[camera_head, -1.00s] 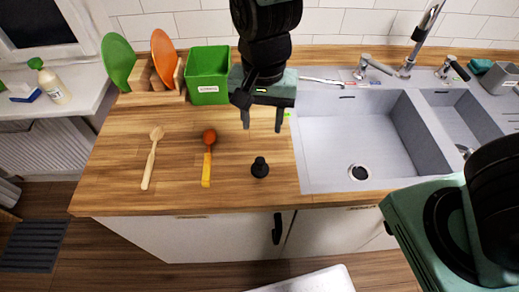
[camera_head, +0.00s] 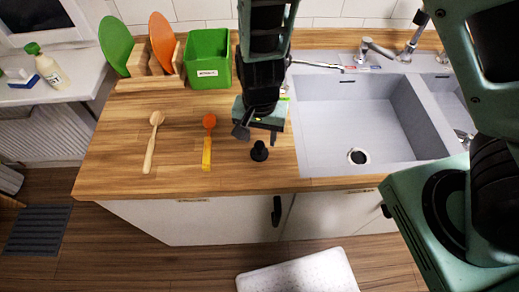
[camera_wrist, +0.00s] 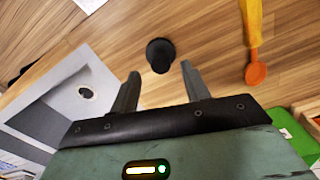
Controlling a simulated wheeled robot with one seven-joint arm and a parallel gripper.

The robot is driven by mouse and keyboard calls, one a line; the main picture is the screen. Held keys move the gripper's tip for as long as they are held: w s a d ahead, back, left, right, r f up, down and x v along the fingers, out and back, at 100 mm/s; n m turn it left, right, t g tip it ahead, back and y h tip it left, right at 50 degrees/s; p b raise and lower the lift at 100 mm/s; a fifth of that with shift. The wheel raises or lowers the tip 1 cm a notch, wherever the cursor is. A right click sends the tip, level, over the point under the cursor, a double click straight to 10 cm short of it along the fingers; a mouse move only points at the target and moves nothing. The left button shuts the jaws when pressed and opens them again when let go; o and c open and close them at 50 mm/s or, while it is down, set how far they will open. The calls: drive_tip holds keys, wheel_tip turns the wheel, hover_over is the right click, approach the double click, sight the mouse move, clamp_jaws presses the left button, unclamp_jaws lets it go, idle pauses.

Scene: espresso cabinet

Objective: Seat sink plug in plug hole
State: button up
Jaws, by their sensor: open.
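The black sink plug (camera_head: 259,151) stands upright on the wooden counter, left of the sink. The wrist view shows the plug (camera_wrist: 160,54) just beyond and between my fingertips, apart from them. My gripper (camera_head: 257,137) is open and empty, low over the counter just behind the plug. In the wrist view my gripper (camera_wrist: 160,82) has both fingers spread. The plug hole (camera_head: 358,157) is a dark round opening in the floor of the large grey sink basin (camera_head: 345,115). It also shows in the wrist view (camera_wrist: 86,92), and it looks empty.
An orange spoon with a yellow handle (camera_head: 207,152) and a wooden spoon (camera_head: 152,145) lie left of the plug. A green box (camera_head: 208,72) and a rack with cutting boards (camera_head: 160,45) stand behind. The tap (camera_head: 415,35) rises behind the sink.

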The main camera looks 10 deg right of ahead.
sight(259, 144)
drive_tip(key=shift+f, duration=2.3)
clamp_jaws()
drive_tip(key=shift+r, duration=0.1)
